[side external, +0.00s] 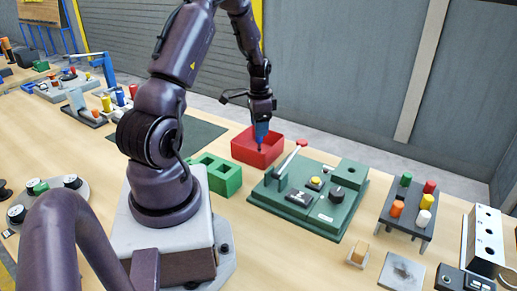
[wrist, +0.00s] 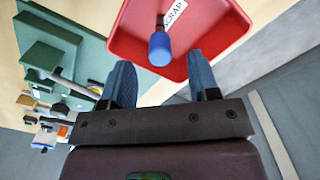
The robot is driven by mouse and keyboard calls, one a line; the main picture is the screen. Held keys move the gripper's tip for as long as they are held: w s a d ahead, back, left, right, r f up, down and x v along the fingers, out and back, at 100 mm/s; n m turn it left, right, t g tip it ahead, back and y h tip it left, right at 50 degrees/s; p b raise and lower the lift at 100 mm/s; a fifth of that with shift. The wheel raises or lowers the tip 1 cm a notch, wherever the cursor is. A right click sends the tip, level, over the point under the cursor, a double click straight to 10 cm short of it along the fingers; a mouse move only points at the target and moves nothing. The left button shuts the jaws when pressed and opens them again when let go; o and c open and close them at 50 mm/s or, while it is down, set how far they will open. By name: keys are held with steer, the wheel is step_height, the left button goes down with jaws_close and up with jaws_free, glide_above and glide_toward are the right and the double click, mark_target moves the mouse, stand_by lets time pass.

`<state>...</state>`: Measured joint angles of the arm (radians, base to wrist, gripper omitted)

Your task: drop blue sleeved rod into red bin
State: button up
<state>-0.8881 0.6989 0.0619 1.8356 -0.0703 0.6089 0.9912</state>
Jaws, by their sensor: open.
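The blue sleeved rod (wrist: 160,48) shows in the wrist view ahead of my fingertips, with its blue sleeve toward me and a thin dark end pointing away. It appears against the inside of the red bin (wrist: 205,22), which carries a white SCRAP label. I cannot tell whether it hangs in the air or touches the bin. My gripper (wrist: 162,72) is open, its two blue-grey fingers apart on either side of the rod's line. In the side view my gripper (side external: 262,131) points down over the red bin (side external: 245,151).
A green fixture board (side external: 310,205) with a raised lever is close on the right. A rack of coloured cylinders (side external: 408,210) stands further right. A dark mat (side external: 180,138) lies behind my arm.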

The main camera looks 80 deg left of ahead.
step_height(320, 180, up, 10)
stand_by(0.3)
steer(key=shift+f, duration=0.15)
steer(key=s+d+r+t, duration=0.1)
steer(key=d+r, duration=0.4)
steer(key=d, duration=0.6)
steer(key=s+d+r+t, duration=0.2)
steer(key=d+r, duration=0.3)
steer(key=d, duration=0.6)
steer(key=s+d+r+t, duration=0.1)
steer(key=d+r, duration=0.4)
steer(key=d, duration=0.5)
steer(key=shift+s+d+r+t, duration=0.15)
steer(key=shift+s+d+t, duration=0.2)
steer(key=shift+t, duration=0.45)
steer(key=shift+w, duration=0.1)
